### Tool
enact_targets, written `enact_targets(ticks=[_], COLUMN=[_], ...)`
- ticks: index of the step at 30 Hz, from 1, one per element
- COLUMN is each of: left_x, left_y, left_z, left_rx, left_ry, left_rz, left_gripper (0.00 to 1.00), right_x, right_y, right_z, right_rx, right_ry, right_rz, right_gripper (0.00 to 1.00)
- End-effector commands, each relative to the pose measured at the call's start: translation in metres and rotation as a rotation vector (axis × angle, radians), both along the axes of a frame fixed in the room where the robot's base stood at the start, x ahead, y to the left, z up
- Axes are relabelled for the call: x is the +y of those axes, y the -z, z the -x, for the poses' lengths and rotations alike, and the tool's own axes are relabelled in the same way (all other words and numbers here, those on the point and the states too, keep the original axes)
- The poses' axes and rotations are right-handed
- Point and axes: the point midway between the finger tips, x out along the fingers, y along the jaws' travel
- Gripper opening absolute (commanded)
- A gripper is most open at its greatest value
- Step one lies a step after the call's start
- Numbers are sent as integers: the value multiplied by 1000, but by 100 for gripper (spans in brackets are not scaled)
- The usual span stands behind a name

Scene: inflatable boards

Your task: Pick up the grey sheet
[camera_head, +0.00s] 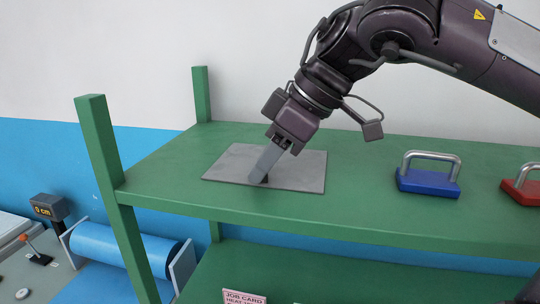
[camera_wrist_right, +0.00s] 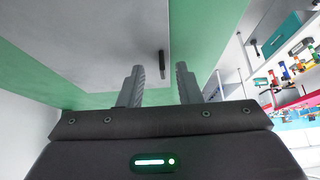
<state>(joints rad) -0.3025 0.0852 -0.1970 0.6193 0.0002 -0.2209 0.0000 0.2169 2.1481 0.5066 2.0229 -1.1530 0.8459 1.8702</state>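The grey sheet (camera_head: 226,163) lies flat on the green shelf's top board, toward its left end. It also shows in the right wrist view (camera_wrist_right: 95,40). A small dark upright piece (camera_wrist_right: 162,62) is on the sheet, seen between my right fingers in the wrist view; in the head view it is mostly behind a finger. My right gripper (camera_head: 257,179) points down at an angle over the sheet, its tips close to the surface. Its two fingers are apart with nothing held between them. I cannot tell whether the tips touch the sheet. My left gripper is not in view.
On the green shelf (camera_head: 370,215), a blue block with a metal handle (camera_head: 428,182) and a red one (camera_head: 524,190) stand to the right. Green posts (camera_head: 100,150) rise at the left end. A blue roller (camera_head: 125,250) is lower left. The board between sheet and blue block is clear.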

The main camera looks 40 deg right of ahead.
Motion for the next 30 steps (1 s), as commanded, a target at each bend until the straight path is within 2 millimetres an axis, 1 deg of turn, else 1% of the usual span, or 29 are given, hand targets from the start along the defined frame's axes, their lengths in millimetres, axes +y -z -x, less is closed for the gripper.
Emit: enact_targets(ticks=[3,7,8,14,15,26,30], left_x=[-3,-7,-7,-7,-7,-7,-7], left_y=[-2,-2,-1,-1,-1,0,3], left_z=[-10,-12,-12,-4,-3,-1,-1], left_rx=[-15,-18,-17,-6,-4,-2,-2], left_ry=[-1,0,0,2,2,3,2], left_rz=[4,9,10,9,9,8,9], left_gripper=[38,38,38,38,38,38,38], right_x=[1,1,1,1,1,1,0], right_y=[3,3,3,2,2,2,-6], right_z=[-1,-1,-1,-1,-1,-1,-1], right_rx=[-1,-2,-2,-2,-2,-1,-1], right_ry=[-1,0,0,0,0,1,2], right_rz=[0,0,0,0,0,1,2], right_gripper=[31,31,28,2,0,0,0])
